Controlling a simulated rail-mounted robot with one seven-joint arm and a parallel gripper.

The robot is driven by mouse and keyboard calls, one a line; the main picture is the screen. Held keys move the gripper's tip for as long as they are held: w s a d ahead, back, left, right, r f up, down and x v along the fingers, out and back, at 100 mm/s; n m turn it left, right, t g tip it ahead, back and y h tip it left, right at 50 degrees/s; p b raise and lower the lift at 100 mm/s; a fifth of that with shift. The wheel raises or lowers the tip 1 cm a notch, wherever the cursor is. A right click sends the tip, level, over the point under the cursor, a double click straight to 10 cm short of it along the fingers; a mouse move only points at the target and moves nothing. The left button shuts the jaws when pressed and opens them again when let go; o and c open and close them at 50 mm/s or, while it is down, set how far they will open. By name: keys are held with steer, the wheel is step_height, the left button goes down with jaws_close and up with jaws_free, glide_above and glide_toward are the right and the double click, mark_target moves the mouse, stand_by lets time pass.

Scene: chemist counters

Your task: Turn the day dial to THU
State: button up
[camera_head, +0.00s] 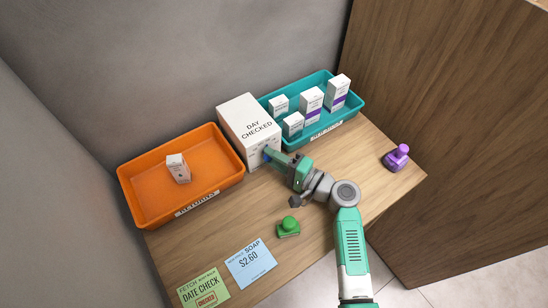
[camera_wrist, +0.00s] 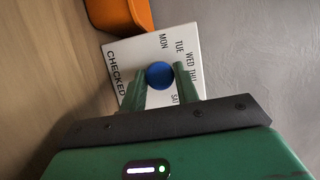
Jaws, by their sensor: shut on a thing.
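The day dial (camera_wrist: 160,74) is a round blue knob on the face of a white box (camera_head: 240,111) marked DAY CHECKED. In the wrist view, MON, TUE, WED, THU and SAT are printed around the knob on the box face (camera_wrist: 146,50). My gripper (camera_head: 269,155) reaches the lower front of the box. Its two green fingers are shut on the knob, one on each side, in the wrist view. No pointer shows on the knob, so I cannot tell which day it is set to. My fingers hide part of the lettering.
An orange tray (camera_head: 128,186) with one small carton (camera_head: 178,168) stands left of the box. A teal tray (camera_head: 357,103) with several cartons stands right. A green stamp (camera_head: 289,227), a purple stamp (camera_head: 397,156), a green card (camera_head: 204,290) and a blue card (camera_head: 250,263) lie on the counter.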

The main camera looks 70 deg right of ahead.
steer(key=o, duration=1)
steer(key=shift+c, duration=0.2)
steer(key=p+v, duration=0.1)
steer(key=v, duration=0.6)
steer(key=shift+s+a, duration=0.1)
steer(key=shift+s, duration=0.3)
